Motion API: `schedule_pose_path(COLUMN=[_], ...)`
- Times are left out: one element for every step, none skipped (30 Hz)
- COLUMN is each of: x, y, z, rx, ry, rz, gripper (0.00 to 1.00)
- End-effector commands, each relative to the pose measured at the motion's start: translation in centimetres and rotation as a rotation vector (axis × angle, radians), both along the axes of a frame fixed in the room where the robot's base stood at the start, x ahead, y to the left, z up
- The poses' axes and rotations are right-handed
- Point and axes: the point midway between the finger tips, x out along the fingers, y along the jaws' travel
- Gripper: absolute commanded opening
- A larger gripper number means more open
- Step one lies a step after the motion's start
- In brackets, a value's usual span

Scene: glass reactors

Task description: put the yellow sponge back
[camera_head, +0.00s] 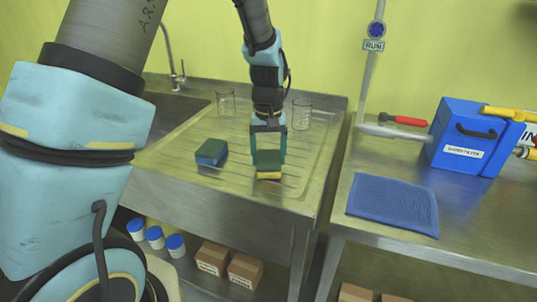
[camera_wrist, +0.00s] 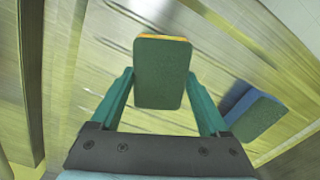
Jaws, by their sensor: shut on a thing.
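The yellow sponge (camera_head: 268,175) has a dark green scouring top and a yellow body. In the head view it is between the fingers of my gripper (camera_head: 268,155), low over the ribbed steel drainboard; I cannot tell whether it touches the board. In the wrist view the green face of the yellow sponge (camera_wrist: 161,75) shows, with a thin yellow edge at its far end. My gripper (camera_wrist: 160,95) is shut on it, one teal finger on each side.
A blue sponge (camera_head: 211,152) with a green top lies on the drainboard (camera_head: 215,180) to the left. Two glass beakers (camera_head: 226,102) (camera_head: 302,113) stand behind. On the right bench are a blue cloth (camera_head: 393,203) and a blue box (camera_head: 465,135). The front of the drainboard is clear.

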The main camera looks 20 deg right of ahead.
Motion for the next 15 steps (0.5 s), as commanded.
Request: schedule_pose_path(x=[0.01, 0.01, 0.01, 0.01, 0.00, 0.01, 0.01, 0.01, 0.01, 0.01, 0.01, 0.01, 0.01, 0.01, 0.01], y=[0.00, 0.00, 0.00, 0.00, 0.00, 0.00, 0.00, 0.00, 0.00, 0.00, 0.00, 0.00, 0.00, 0.00, 0.00], z=[0.00, -0.02, -0.12, -0.23, -0.34, -0.30, -0.26, -0.26, -0.25, -0.25, -0.25, -0.24, -0.24, -0.24, -0.24], rx=[0.000, 0.000, 0.000, 0.000, 0.000, 0.000, 0.000, 0.000, 0.000, 0.000, 0.000, 0.000, 0.000, 0.000, 0.000], ry=[0.000, 0.000, 0.000, 0.000, 0.000, 0.000, 0.000, 0.000, 0.000, 0.000, 0.000, 0.000, 0.000, 0.000, 0.000], rz=[0.000, 0.000, 0.000, 0.000, 0.000, 0.000, 0.000, 0.000, 0.000, 0.000, 0.000, 0.000, 0.000, 0.000, 0.000], gripper=[0.18, 0.18, 0.18, 0.18, 0.18, 0.81, 0.84, 0.88, 0.92, 0.96, 0.99, 1.00, 1.00, 1.00, 1.00])
